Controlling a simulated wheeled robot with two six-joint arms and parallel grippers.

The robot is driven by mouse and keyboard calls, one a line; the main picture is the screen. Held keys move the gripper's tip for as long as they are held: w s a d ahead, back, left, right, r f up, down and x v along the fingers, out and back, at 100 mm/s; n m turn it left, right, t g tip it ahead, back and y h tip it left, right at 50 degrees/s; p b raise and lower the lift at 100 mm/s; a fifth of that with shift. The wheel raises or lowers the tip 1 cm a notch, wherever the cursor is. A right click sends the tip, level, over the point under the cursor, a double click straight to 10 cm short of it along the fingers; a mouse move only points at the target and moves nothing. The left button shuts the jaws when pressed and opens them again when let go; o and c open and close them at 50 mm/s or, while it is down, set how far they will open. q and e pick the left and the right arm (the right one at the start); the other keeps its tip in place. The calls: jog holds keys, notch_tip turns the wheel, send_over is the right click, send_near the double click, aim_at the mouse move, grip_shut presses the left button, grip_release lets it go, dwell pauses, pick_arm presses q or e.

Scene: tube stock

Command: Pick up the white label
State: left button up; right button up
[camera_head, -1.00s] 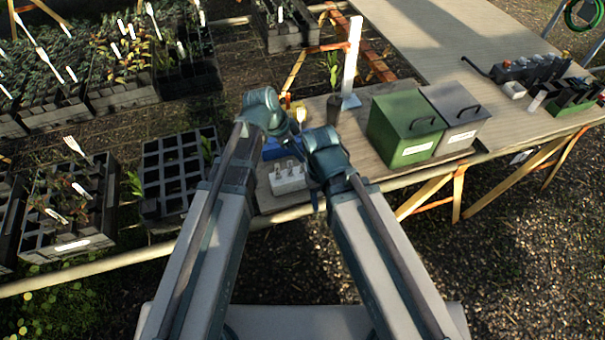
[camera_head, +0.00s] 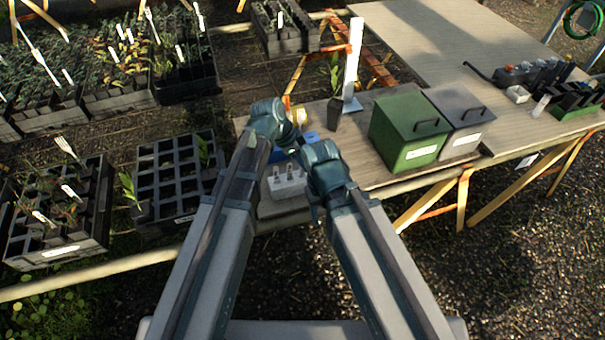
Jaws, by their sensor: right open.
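White labels show in several places. One white label (camera_head: 541,106) stands tilted by the dark green rack at the right of the bench. Others, such as this label (camera_head: 69,192), stick up from the plant trays at the left. I cannot tell which one the task means. My right gripper (camera_head: 292,147) is small and mostly hidden behind its own arm, over the near left part of the bench, far from the label by the rack. It is open, and I see nothing held in it. My left gripper is hidden behind the left arm's dark joint.
On the bench (camera_head: 430,62) stand a green box (camera_head: 393,132), a grey box (camera_head: 456,106), a white upright post (camera_head: 353,60) and a white block with holes (camera_head: 285,184). A blue item (camera_head: 311,137) lies near the arms. The bench's back middle is clear.

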pick_arm(q)
grip_shut()
dwell(1.2)
